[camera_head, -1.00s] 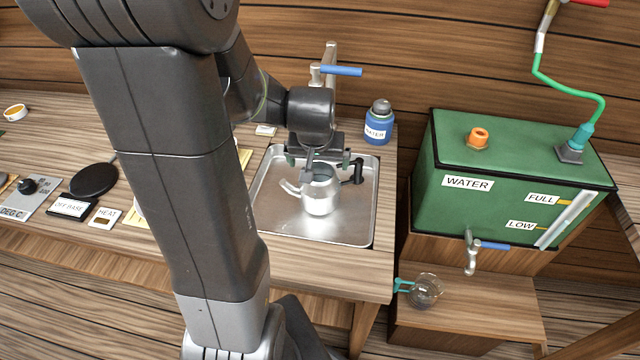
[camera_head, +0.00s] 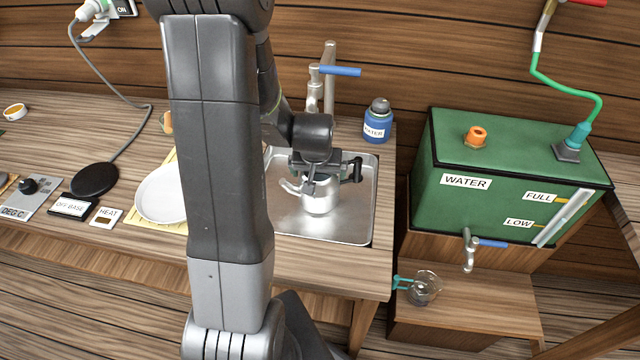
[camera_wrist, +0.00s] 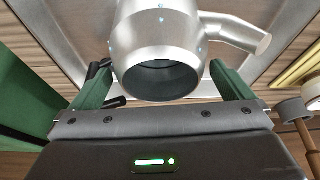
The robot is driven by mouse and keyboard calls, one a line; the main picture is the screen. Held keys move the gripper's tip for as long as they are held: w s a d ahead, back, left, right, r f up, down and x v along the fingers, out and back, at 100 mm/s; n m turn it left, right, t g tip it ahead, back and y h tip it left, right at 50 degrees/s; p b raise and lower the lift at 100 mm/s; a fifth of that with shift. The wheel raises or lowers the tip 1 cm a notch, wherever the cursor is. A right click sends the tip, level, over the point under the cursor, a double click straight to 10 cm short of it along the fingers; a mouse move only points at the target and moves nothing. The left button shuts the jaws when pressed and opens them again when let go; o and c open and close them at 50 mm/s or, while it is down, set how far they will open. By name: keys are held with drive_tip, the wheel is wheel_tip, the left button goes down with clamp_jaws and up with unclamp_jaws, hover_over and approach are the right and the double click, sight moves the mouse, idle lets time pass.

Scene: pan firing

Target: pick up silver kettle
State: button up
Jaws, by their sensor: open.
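The silver kettle (camera_head: 319,203) stands upright in the metal sink tray (camera_head: 356,228), with its spout to the left and a black handle (camera_head: 352,169) to the right in the head view. My gripper (camera_head: 318,180) is just above it, covering the kettle's top. In the wrist view the kettle (camera_wrist: 158,40) shows its dark round opening and spout. The green fingers of my gripper (camera_wrist: 160,86) are spread on either side of the kettle's mouth. The gripper is open. I cannot tell whether either finger touches the kettle.
A tap (camera_head: 328,80) with a blue lever rises behind the sink. A green water tank (camera_head: 500,180) and a glass jug (camera_head: 424,289) are to the right. A white plate (camera_head: 160,195) lies left of my arm.

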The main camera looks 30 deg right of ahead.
drive_tip(key=shift+c, duration=0.2)
drive_tip(key=c, duration=1.4)
drive_tip(key=shift+c, duration=1.4)
drive_tip(key=shift+r, duration=0.1)
